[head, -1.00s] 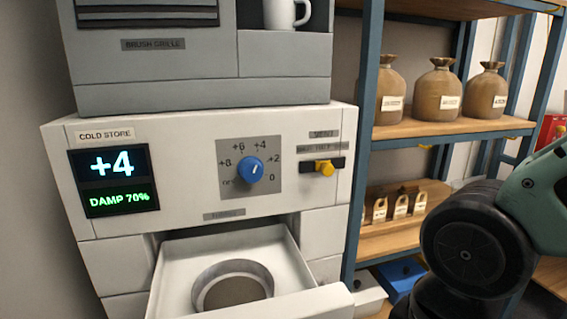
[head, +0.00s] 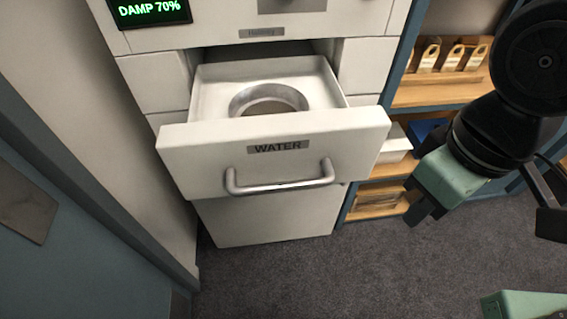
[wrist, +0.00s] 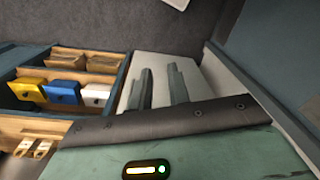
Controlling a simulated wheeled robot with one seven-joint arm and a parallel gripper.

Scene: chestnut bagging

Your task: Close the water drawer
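The water drawer (head: 270,150) is pulled out of the white cabinet, its front labelled WATER. A grey bar handle (head: 280,184) spans the lower part of that front. Inside the drawer lies a round ring-like dish (head: 268,98). My gripper (head: 428,210) hangs to the right of the drawer front, apart from it and the handle, pointing down. In the wrist view my gripper's two grey fingers (wrist: 160,80) stand apart with nothing between them. A white cabinet face (wrist: 205,75) shows behind them; the drawer handle is not visible there.
Shelves (head: 440,92) with small paper bags stand right of the cabinet. A white bin (head: 394,142) sits on a lower shelf close to the drawer's right end. Grey carpet (head: 330,275) in front is clear. A blue-grey panel (head: 60,215) stands at left.

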